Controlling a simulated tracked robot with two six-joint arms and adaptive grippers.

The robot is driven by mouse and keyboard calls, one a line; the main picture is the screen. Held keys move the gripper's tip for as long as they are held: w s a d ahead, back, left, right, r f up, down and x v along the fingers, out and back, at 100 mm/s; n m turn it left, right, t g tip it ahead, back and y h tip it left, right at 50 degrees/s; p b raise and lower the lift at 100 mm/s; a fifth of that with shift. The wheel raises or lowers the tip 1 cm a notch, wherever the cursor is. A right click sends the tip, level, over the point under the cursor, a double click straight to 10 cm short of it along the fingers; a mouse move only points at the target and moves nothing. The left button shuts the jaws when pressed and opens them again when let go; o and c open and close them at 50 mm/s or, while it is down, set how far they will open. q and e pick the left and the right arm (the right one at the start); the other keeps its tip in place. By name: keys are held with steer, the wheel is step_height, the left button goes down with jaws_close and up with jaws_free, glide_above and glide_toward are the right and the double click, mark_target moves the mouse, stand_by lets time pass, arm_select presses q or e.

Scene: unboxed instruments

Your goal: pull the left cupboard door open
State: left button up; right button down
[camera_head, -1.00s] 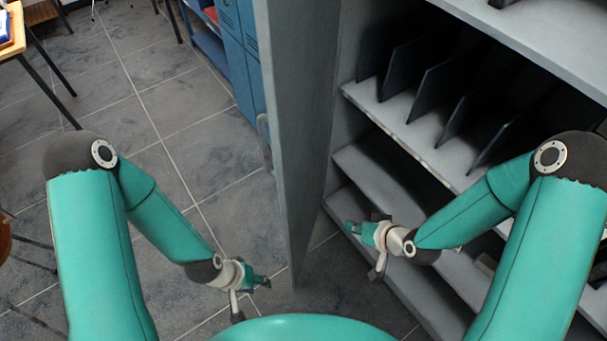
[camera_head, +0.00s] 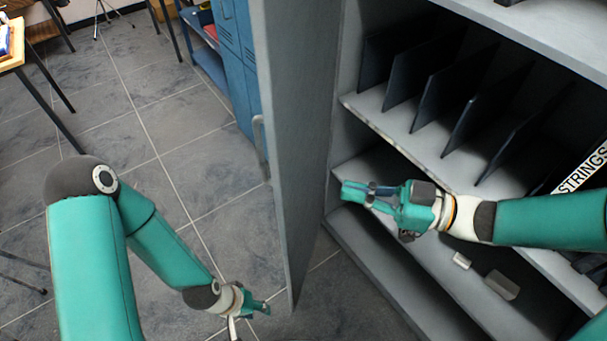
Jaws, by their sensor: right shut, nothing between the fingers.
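The grey left cupboard door (camera_head: 300,130) stands swung open, seen nearly edge-on, and the shelves to its right are exposed. Its bar handle (camera_head: 259,140) is on the door's left side. My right gripper (camera_head: 352,194) is shut and empty, inside the door's swing in front of the lower shelves, with its fingers pointing left towards the door's inner face. A gap shows between it and the door. My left gripper (camera_head: 260,306) is low, on the outer side of the door near its bottom edge. It is too small to tell whether its fingers are open.
The cupboard's upper shelf (camera_head: 400,122) holds several dark upright dividers, and a "STRINGS" label (camera_head: 583,172) is at the right. Two small blocks lie on a lower shelf. Blue lockers (camera_head: 238,60) and a table (camera_head: 12,52) stand farther back. The tiled floor (camera_head: 130,120) left of the door is clear.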

mark_target(281, 175)
steer(key=p+x, duration=0.2)
steer(key=x, duration=0.8)
steer(key=shift+w+a, duration=0.1)
steer(key=shift+a, duration=0.1)
